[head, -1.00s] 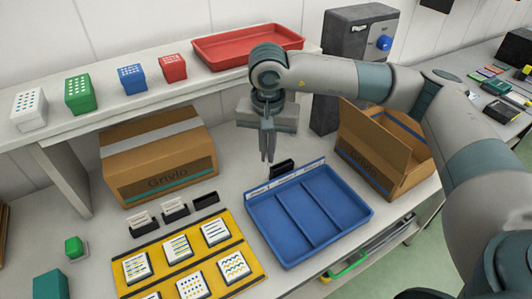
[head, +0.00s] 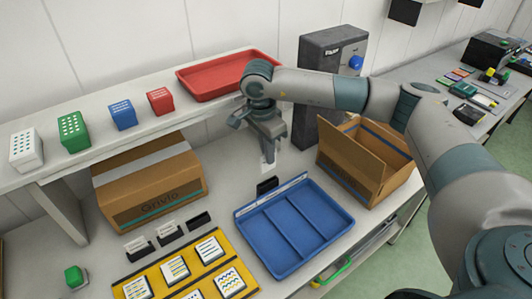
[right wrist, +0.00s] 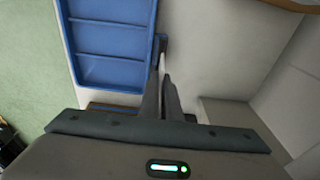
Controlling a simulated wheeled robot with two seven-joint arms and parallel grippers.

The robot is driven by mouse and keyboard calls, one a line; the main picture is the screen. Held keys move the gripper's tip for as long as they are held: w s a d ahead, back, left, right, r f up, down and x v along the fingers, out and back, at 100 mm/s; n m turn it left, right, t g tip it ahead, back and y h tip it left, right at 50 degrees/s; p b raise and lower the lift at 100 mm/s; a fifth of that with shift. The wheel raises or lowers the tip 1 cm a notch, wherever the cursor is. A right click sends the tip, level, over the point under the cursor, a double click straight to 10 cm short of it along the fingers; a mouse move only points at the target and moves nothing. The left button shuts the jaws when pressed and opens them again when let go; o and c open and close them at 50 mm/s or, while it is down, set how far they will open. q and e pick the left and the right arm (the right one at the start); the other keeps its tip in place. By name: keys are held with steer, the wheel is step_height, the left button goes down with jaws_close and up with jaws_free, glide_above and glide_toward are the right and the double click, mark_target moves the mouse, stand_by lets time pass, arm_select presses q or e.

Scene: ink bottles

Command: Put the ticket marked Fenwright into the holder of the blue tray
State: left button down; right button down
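The blue tray (head: 318,208) lies on the table. Its small black holder (head: 267,185) stands at its back left edge and also shows in the right wrist view (right wrist: 160,44). My right gripper (head: 267,150) is just above this holder, its fingers close together around a thin white ticket (head: 268,157). In the right wrist view the ticket is edge-on between the fingers (right wrist: 162,100); its marking cannot be read. Two other white tickets stand in black holders (head: 138,247) (head: 169,233) behind the yellow tray; the holder (head: 198,220) beside them looks empty. My left gripper is not in view.
An open cardboard box (head: 365,160) stands right of the blue tray, a closed box (head: 150,184) at the left. The shelf above bears a red tray (head: 225,76) and several small coloured boxes. The yellow tray (head: 222,252) holds several patterned tiles.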

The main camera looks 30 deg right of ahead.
mark_target(268, 170)
steer(key=shift+f, duration=0.2)
stand_by(0.3)
steer(key=shift+f+b, duration=0.55)
steer(key=shift+f, duration=1.4)
steer(key=shift+f+b, duration=0.15)
steer(key=shift+b, duration=0.35)
steer(key=shift+b, duration=0.4)
steer(key=shift+f+b, duration=1.3)
steer(key=shift+b, duration=0.25)
stand_by(1.0)
stand_by(0.3)
steer(key=c, duration=1.9)
jaws_free()
steer(key=shift+r, duration=0.15)
